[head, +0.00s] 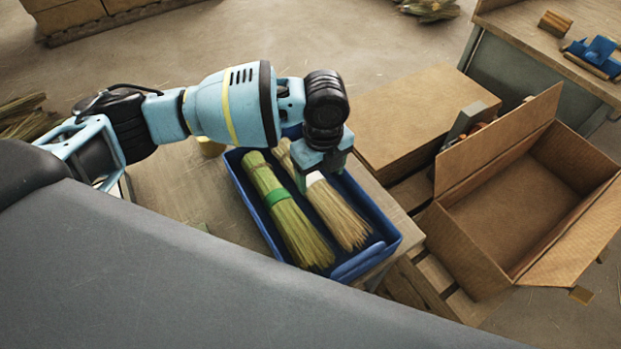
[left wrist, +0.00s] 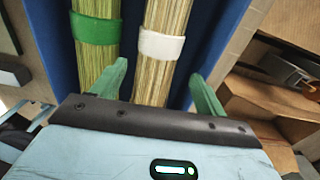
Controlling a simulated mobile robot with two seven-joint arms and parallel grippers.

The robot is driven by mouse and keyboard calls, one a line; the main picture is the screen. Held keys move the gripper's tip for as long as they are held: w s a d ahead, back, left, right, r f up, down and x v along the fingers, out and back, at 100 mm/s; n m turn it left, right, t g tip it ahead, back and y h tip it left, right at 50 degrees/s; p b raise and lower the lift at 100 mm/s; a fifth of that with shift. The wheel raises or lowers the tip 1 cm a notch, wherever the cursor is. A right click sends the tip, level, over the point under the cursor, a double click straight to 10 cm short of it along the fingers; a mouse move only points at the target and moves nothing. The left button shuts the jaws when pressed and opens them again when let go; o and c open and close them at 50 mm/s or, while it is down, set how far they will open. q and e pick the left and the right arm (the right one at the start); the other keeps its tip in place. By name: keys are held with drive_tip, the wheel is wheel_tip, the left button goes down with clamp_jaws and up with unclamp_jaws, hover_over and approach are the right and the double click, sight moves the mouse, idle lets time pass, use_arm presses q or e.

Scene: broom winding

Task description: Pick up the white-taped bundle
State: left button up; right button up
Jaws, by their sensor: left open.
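The white-taped bundle (head: 340,215) is a pale straw bundle lying in a blue bin (head: 394,233), with a white band near its middle. In the left wrist view the white-taped bundle (left wrist: 162,75) runs between the two green fingers of my left gripper (left wrist: 158,88). The gripper is open, with a finger on each side of the bundle and a gap visible on the right. In the head view my left gripper (head: 318,178) is over the bin and hides part of this bundle. A green-taped bundle (head: 290,222) lies beside it on the left. My right gripper is not in view.
An open, empty cardboard box (head: 500,215) stands to the right of the bin. A closed cardboard box (head: 415,110) lies behind it. A workbench (head: 510,60) with blue tools is at the upper right. The bin walls rise close around both bundles.

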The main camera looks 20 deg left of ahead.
sight(318, 185)
use_arm(q)
drive_tip(key=shift+f, duration=0.6)
drive_tip(key=f, duration=0.4)
drive_tip(key=shift+s+a+f, duration=0.1)
drive_tip(key=shift+a+f, duration=0.1)
drive_tip(key=shift+f, duration=0.2)
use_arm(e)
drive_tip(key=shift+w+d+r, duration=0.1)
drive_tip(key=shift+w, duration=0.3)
use_arm(q)
drive_tip(key=c, duration=1.1)
drive_tip(key=shift+o, duration=0.2)
